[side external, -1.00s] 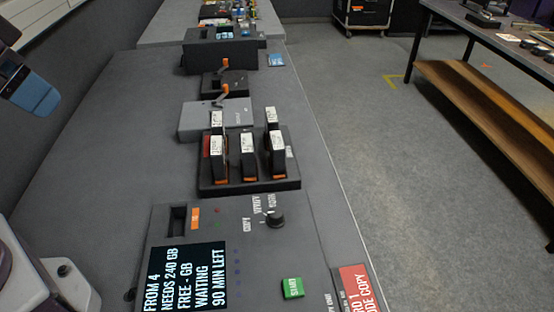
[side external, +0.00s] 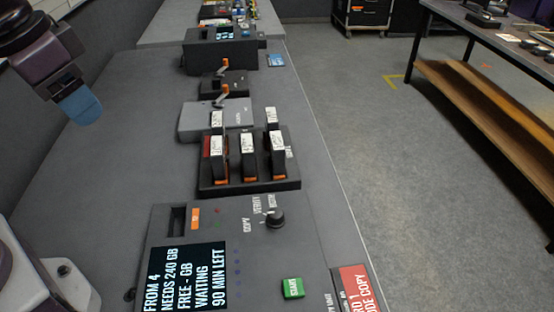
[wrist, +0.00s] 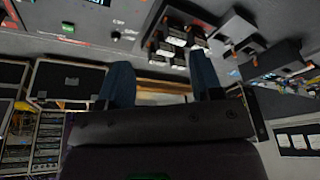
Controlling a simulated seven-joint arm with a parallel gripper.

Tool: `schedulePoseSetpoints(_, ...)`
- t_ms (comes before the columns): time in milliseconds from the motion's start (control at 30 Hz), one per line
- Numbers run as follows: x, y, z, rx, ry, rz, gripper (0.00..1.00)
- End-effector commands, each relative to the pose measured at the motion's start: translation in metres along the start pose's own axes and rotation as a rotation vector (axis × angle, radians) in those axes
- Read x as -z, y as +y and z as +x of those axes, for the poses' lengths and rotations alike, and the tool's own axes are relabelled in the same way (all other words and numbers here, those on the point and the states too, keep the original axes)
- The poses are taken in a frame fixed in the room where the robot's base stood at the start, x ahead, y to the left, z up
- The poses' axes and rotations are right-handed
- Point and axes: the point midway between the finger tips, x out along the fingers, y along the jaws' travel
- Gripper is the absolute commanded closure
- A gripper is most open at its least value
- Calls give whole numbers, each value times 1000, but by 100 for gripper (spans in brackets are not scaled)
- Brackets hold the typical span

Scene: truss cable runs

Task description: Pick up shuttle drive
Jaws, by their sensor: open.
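Several black shuttle drives with white labels and orange ends stand upright in a dark rack on the bench; one drive (side external: 247,155) is in the front middle. The label writing is too small to read, so I cannot tell which drive is meant. The drives also show upside down in the wrist view (wrist: 176,36). My gripper (side external: 82,108) is at the upper left of the side view, above the bench and well apart from the rack. In the wrist view its two blue fingers (wrist: 158,82) are spread with nothing between them.
A copy unit with a lit screen (side external: 187,277), a knob (side external: 275,219) and a green start button (side external: 292,288) is in front of the rack. Grey boxes with orange-tipped levers (side external: 226,88) stand behind it. The bench left of the rack is clear.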

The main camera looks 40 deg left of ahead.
Motion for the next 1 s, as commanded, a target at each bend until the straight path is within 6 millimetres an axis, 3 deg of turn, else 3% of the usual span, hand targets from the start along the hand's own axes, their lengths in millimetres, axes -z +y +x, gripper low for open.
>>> schedulePoseSetpoints(367,115,42,88,37,-201,729,40)
schedulePoseSetpoints(700,200,91,193,53,-303,1658,40)
schedulePoseSetpoints(800,222,93,199,79,-307,1884,40)
schedulePoseSetpoints(900,241,92,187,118,-300,2053,40)
schedulePoseSetpoints(1000,244,90,185,118,-320,2172,40)
